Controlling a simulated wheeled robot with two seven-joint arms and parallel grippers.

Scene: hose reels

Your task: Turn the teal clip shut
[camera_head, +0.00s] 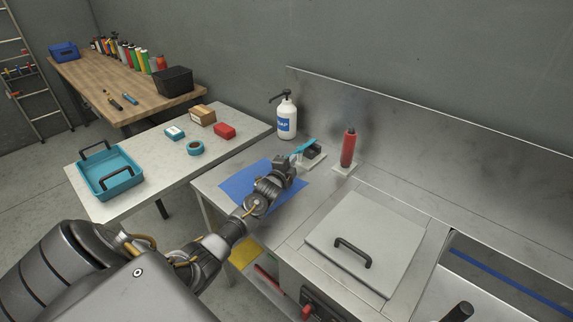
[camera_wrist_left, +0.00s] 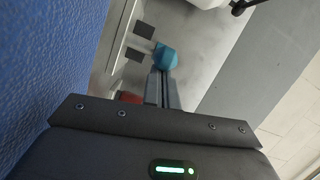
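The teal clip (camera_head: 305,146) is a thin bar sticking up at a slant over a dark block on a small pale base (camera_head: 312,160), on the steel counter. My left gripper (camera_head: 292,161) is just in front of the clip's lower left end. In the left wrist view the clip (camera_wrist_left: 166,57) shows as a teal shape right at the fingertips of my left gripper (camera_wrist_left: 162,76). The fingers are close together and look shut, with nothing clearly between them. I cannot tell whether they touch the clip. My right gripper is out of view.
A soap bottle (camera_head: 286,118) stands behind the clip, and a red cylinder (camera_head: 348,148) stands on its right. A blue mat (camera_head: 240,184) lies under my left arm. A lid with a black handle (camera_head: 352,252) is to the right. A side table (camera_head: 150,150) holds a teal tray (camera_head: 110,178).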

